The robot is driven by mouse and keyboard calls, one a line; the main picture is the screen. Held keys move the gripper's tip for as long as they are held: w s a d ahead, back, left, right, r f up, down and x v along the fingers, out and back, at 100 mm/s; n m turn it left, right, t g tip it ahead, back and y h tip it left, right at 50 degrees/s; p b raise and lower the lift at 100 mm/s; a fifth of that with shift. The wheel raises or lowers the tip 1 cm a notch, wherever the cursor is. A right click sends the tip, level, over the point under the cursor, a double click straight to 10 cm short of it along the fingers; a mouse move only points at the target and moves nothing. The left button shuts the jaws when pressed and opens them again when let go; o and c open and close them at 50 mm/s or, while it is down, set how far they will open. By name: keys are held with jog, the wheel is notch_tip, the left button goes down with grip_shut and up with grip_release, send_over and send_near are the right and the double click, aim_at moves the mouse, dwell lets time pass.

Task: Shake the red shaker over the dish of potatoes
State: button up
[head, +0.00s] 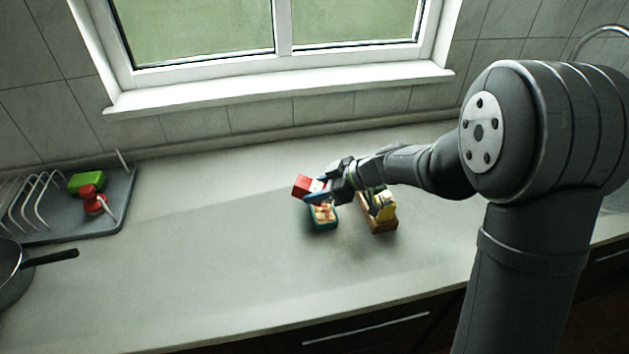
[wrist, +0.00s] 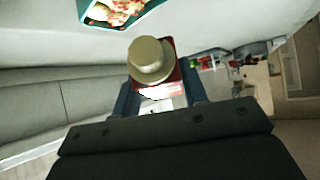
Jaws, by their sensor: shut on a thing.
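The red shaker (head: 305,186) is in my gripper (head: 322,189), tipped onto its side above the dish in the head view. In the wrist view the red shaker (wrist: 154,80) sits between the two blue fingers, with its round tan cap toward the camera. My gripper (wrist: 160,98) is shut on it. The teal dish (head: 323,225) of potatoes stands on the counter just below the shaker, partly hidden by it and the gripper. The dish (wrist: 97,22) also shows at the top of the wrist view, with reddish and yellowish pieces inside.
A wooden caddy (head: 384,225) with yellow and dark items stands just right of the dish. A grey drying rack (head: 75,220) at the left holds a green block and a red object. A dark pan (head: 12,285) is at the left edge. The counter's left-centre is clear.

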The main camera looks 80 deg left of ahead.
aim_at(313, 179)
jog(key=a, duration=0.3)
jog(key=shift+s+a+f, duration=0.1)
jog(key=shift+a, duration=0.25)
jog(key=shift+d, duration=0.2)
jog(key=d, duration=0.3)
jog(key=shift+d+r, duration=0.2)
jog(key=shift+d, duration=0.15)
jog(key=a, duration=0.4)
jog(key=shift+f, duration=0.2)
jog(key=shift+d+r, duration=0.15)
